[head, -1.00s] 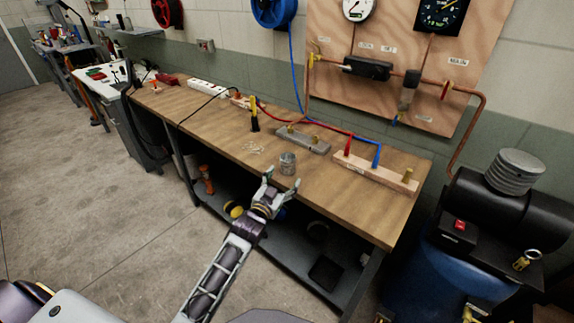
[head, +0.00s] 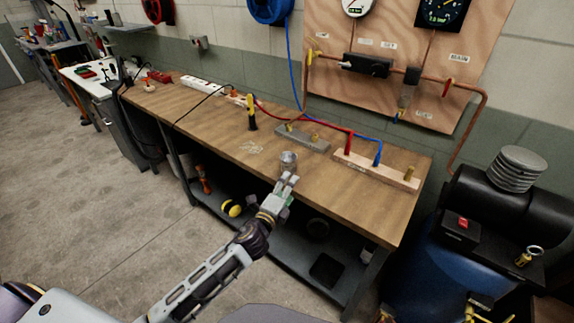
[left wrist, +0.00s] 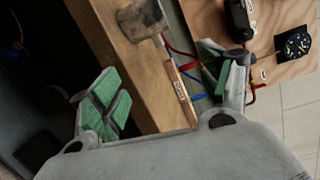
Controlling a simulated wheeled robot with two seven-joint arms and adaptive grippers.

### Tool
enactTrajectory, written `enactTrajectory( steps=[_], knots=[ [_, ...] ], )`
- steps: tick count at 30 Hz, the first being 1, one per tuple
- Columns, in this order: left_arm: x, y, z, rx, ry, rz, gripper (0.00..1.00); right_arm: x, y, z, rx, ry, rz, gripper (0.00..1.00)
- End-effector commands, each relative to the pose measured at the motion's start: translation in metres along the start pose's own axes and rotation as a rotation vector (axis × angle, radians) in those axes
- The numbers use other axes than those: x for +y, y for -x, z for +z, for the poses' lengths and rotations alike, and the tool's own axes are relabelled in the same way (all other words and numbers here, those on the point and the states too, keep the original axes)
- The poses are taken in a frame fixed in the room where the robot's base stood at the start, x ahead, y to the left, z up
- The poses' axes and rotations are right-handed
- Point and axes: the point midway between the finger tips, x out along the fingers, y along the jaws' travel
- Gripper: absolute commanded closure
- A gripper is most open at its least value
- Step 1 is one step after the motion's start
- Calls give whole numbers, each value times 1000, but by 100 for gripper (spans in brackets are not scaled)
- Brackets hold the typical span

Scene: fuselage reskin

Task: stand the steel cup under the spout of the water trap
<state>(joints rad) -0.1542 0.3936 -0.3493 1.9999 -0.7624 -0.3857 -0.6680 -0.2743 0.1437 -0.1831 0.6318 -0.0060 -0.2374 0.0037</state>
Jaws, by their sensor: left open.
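The steel cup (head: 288,158) stands on the wooden workbench near its front edge. It also shows at the top of the left wrist view (left wrist: 142,20). My left gripper (head: 287,181) is just in front of the cup at the bench's front edge. In the left wrist view its green-padded fingers (left wrist: 165,90) are spread wide with nothing between them; the cup lies beyond them. My right gripper is not in view.
A wooden block with red and blue hoses (head: 375,170) lies right of the cup, and a grey block (head: 302,138) lies behind it. A yellow-and-black tool (head: 251,112) stands further left. Bare bench top (head: 330,195) lies right of the cup.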

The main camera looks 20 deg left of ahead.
Motion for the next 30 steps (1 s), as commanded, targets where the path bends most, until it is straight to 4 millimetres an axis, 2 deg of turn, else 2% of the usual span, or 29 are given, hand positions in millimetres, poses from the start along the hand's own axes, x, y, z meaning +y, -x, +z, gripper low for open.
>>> enactTrajectory(
  steps=[10,21,30],
  knots=[
    [-7,3,10,-79,-504,-1,23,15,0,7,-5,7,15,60],
    [-11,5,27,-159,-986,43,23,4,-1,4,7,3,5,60],
    [-10,6,34,-175,-1278,92,23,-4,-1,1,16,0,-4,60]
  ],
)
